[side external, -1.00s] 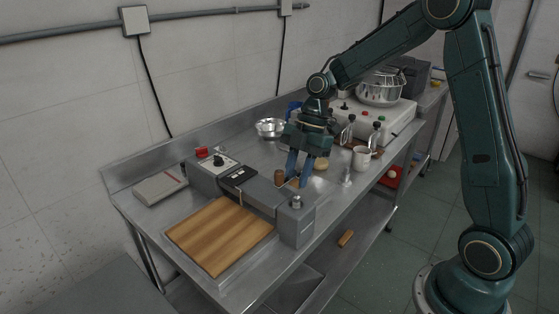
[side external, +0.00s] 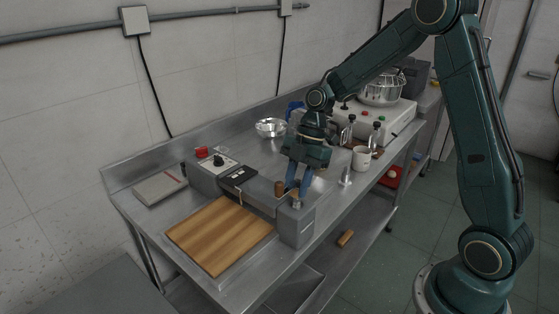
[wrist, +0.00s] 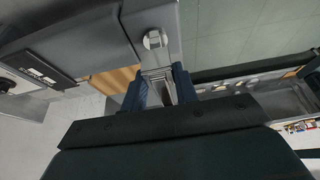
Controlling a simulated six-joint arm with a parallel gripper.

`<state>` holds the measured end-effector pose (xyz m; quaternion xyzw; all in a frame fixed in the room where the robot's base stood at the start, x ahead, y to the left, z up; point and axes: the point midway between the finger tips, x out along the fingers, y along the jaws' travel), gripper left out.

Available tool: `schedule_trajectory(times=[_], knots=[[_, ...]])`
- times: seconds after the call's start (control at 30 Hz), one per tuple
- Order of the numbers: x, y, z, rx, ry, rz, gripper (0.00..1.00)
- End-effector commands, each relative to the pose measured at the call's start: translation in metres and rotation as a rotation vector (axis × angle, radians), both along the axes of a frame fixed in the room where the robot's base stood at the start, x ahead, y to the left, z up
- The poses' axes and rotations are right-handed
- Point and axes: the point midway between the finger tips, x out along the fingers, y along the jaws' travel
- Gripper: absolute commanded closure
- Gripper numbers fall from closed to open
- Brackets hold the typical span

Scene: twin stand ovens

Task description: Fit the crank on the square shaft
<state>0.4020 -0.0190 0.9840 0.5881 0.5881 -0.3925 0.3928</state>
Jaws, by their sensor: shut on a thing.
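The crank shows by its brown wooden knob (side external: 280,188), just left of my fingers. In the wrist view its grey metal part (wrist: 158,76) lies between the two fingers. My gripper (side external: 298,194) is shut on the crank, with blue fingers pointing down. The square shaft (side external: 296,204) stands on the end block of the grey machine (side external: 296,230). My fingertips are at or just above it in the picture. In the wrist view a round pale metal end (wrist: 153,39) shows just beyond the fingers. Whether the crank's hole is over or around the shaft is hidden.
A wooden board (side external: 220,236) lies in front of the machine. A metal bowl (side external: 270,127) is behind my gripper. The bench's front edge is close to the end block.

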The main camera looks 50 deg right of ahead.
Motion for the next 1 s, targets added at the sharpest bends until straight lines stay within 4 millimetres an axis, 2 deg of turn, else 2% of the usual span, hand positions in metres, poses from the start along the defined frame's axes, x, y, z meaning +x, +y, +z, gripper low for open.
schedule_trajectory(times=[1.0], knots=[[0.0000,0.0001,-0.0086,0.000,0.000,0.000,1.00]])
